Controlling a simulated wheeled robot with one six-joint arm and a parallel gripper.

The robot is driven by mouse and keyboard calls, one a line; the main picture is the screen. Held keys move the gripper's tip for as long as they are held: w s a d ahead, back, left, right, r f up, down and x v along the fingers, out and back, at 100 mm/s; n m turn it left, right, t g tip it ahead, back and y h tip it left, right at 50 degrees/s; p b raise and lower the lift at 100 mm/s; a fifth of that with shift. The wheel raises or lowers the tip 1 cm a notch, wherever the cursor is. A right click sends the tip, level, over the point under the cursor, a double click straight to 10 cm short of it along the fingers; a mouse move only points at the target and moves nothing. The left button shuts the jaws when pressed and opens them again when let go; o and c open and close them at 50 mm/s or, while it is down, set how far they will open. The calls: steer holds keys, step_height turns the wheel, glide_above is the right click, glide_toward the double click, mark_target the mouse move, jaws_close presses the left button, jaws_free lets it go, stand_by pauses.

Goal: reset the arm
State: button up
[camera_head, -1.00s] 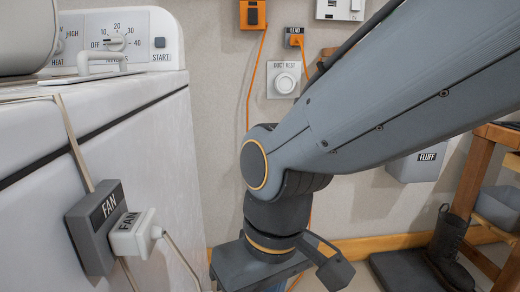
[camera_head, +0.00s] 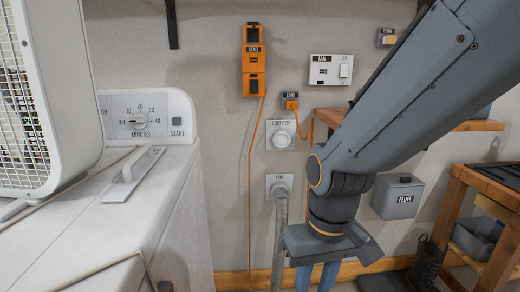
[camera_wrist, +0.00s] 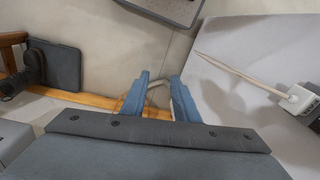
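My gripper (camera_head: 317,279) hangs from my arm, pointing down in front of the back wall, to the right of the white dryer (camera_head: 160,215). In the wrist view, my gripper (camera_wrist: 160,77) shows two blue fingers standing apart. The gap between them looks empty, with floor and wall seen beyond. The lower ends of the fingers are cut off in the head view.
A box fan (camera_head: 45,100) stands on the dryer. A wooden bench (camera_head: 455,215) stands at the right.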

steer(key=s+d+r+m+p, duration=0.2)
steer(key=d+r+p, duration=0.7)
steer(key=p, duration=0.5)
step_height(320, 180, up, 3)
steer(key=shift+s+d+f+m+h, duration=0.15)
steer(key=shift+d+m+h, duration=0.1)
steer(key=shift+m+h, duration=0.05)
stand_by(0.6)
